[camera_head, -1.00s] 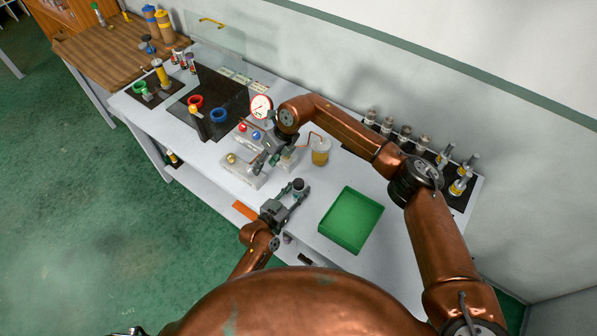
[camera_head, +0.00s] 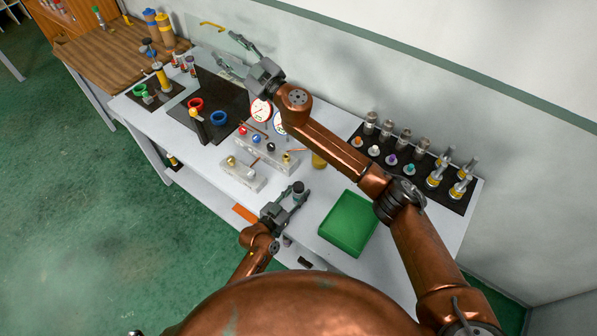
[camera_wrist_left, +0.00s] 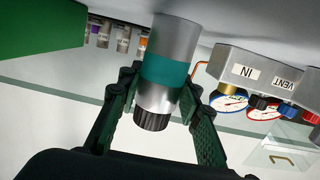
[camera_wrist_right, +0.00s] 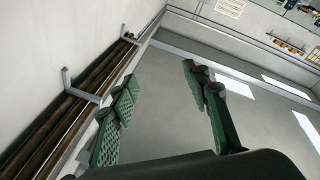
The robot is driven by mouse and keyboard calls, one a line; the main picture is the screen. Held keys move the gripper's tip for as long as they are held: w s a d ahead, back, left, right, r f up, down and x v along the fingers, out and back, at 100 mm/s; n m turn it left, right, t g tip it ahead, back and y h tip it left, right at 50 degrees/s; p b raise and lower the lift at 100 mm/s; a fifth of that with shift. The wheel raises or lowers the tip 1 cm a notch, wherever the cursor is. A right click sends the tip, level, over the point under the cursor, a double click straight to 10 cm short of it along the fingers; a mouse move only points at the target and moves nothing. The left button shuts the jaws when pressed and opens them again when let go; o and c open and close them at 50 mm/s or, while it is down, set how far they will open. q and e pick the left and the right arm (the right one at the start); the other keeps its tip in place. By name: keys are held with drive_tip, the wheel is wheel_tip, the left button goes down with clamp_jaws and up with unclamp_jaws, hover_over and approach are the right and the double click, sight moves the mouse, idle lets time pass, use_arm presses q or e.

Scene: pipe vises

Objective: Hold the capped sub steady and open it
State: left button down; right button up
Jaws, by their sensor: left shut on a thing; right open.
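The capped sub (camera_head: 299,191) is a silver cylinder with a teal band and a dark ribbed cap. In the left wrist view the sub (camera_wrist_left: 170,68) sits between the fingers of my left gripper (camera_wrist_left: 160,100), cap end nearest the palm. My left gripper (camera_head: 290,198) is shut on it at the front of the table. Whether its far end touches the table is unclear. My right gripper (camera_head: 232,52) is open and empty, raised toward the wall and well away from the sub. The right wrist view shows its spread fingers (camera_wrist_right: 160,80) with nothing between them.
A green tray (camera_head: 347,224) lies right of the sub. Behind it stand valve blocks (camera_head: 243,172) with gauges (camera_head: 261,110). A dark mat (camera_head: 213,93) holds red and blue rings. Several fittings stand on a black mat (camera_head: 402,168) at right. A clear panel (camera_wrist_left: 283,152) stands at the back.

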drive_tip(key=w+d+f+m+t+h, duration=0.25)
drive_tip(key=w+d+m+h, duration=0.3)
drive_tip(key=m, duration=0.45)
drive_tip(key=w+d+f+m+h, duration=0.3)
drive_tip(key=d+f+m+h, duration=0.4)
drive_tip(key=m, duration=0.3)
drive_tip(key=m+g+h, duration=0.3)
drive_tip(key=m+g, duration=0.9)
drive_tip(key=g, duration=0.4)
hover_over(299, 185)
wheel_tip(299, 185, down, 27)
drive_tip(key=shift+w+a+f, duration=0.1)
drive_tip(key=shift+f, duration=0.05)
drive_tip(key=shift+s+f, duration=0.2)
drive_tip(key=shift+f, duration=0.1)
wheel_tip(299, 185, down, 7)
drive_tip(key=shift+f, duration=0.2)
